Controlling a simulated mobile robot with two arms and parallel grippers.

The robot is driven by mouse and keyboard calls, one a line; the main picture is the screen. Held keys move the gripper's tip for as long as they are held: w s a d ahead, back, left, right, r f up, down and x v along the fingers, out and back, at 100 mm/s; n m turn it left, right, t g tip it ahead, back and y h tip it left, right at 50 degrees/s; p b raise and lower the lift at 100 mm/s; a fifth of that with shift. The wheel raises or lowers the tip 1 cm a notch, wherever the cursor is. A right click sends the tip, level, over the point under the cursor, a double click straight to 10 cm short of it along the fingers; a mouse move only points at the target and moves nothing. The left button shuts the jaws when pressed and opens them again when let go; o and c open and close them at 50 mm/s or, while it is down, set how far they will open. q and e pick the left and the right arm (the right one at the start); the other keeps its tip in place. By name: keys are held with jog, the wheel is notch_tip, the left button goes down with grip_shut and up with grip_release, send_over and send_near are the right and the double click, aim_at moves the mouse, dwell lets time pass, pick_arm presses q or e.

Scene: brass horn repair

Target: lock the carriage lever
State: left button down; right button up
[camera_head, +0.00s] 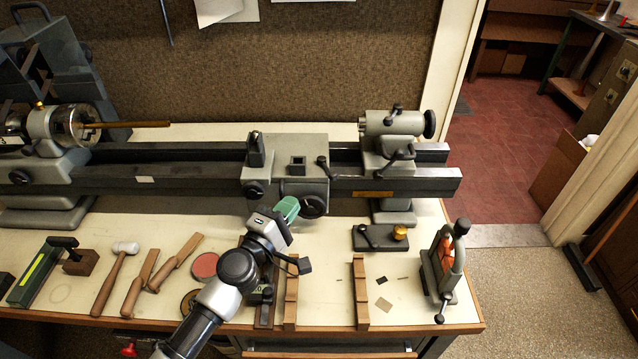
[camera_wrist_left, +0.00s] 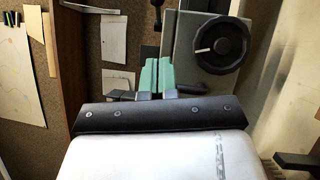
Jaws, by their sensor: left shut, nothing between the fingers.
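The grey carriage (camera_head: 285,150) sits on the dark lathe bed. A black lever (camera_head: 323,166) with a knob stands at the right of its front. A black handwheel (camera_head: 314,206) is on the carriage's lower front, and it also shows in the left wrist view (camera_wrist_left: 220,45). My left gripper (camera_head: 289,207) has green fingers and is in front of the carriage, just left of the handwheel and below the lever. In the left wrist view its fingers (camera_wrist_left: 157,75) are together, with nothing between them. I cannot tell whether they touch the carriage. My right gripper is out of view.
The tailstock (camera_head: 390,135) stands right of the carriage. Mallets and wooden tools (camera_head: 150,275) lie at the bench's left front. Wooden rails (camera_head: 360,290), a small black block (camera_head: 380,238) and a grey clamp-like device (camera_head: 445,262) are at the right.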

aim_at(330, 179)
pick_arm(q)
jog(key=w+d, duration=0.2)
jog(key=w+d+r, duration=0.1)
jog(key=w+d, duration=0.1)
jog(key=d, duration=0.1)
jog(key=shift+w+d+r, duration=0.15)
jog(key=shift+w, duration=0.25)
jog(key=shift+w+d+r+p, duration=0.1)
jog(key=shift+d+p, duration=0.2)
jog(key=shift+d, duration=0.2)
jog(key=shift+d+r+n+t+y, duration=0.15)
jog(key=shift+d+n+t+y, duration=0.35)
jog(key=shift+y, duration=0.35)
jog(key=shift+d+r+n+t+y, duration=0.1)
jog(key=shift+d+n+t+y, duration=0.2)
jog(key=shift+d+n+y, duration=0.4)
jog(key=shift+a, duration=0.25)
